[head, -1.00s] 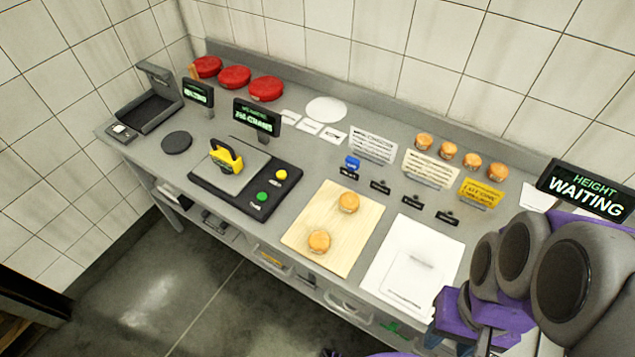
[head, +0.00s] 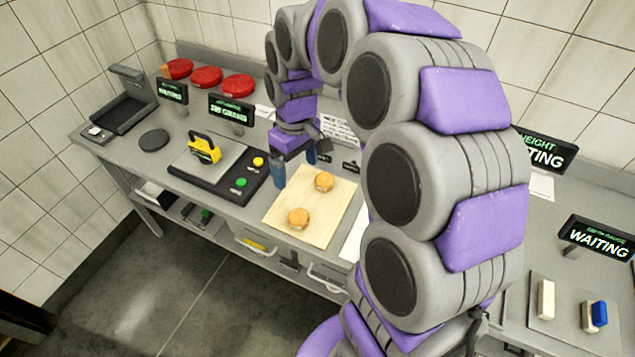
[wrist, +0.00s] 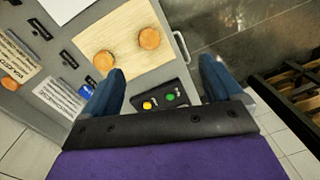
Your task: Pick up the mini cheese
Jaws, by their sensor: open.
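Two small round orange mini cheeses stand on a pale wooden board (head: 333,222). The back one (head: 324,181) and the front one (head: 298,218) also show in the wrist view, as the left cheese (wrist: 104,61) and the right cheese (wrist: 149,38). My gripper (head: 295,168) hangs above the counter by the board's left back corner. Its blue fingers are apart and empty in the wrist view (wrist: 160,92).
A scale with a yellow-handled block (head: 204,148) and green and yellow buttons stands left of the board. Three red cheese wheels (head: 206,77) sit at the back left. At the right are a WAITING display (head: 598,238) and a plate with small blocks. My arm hides the counter's middle right.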

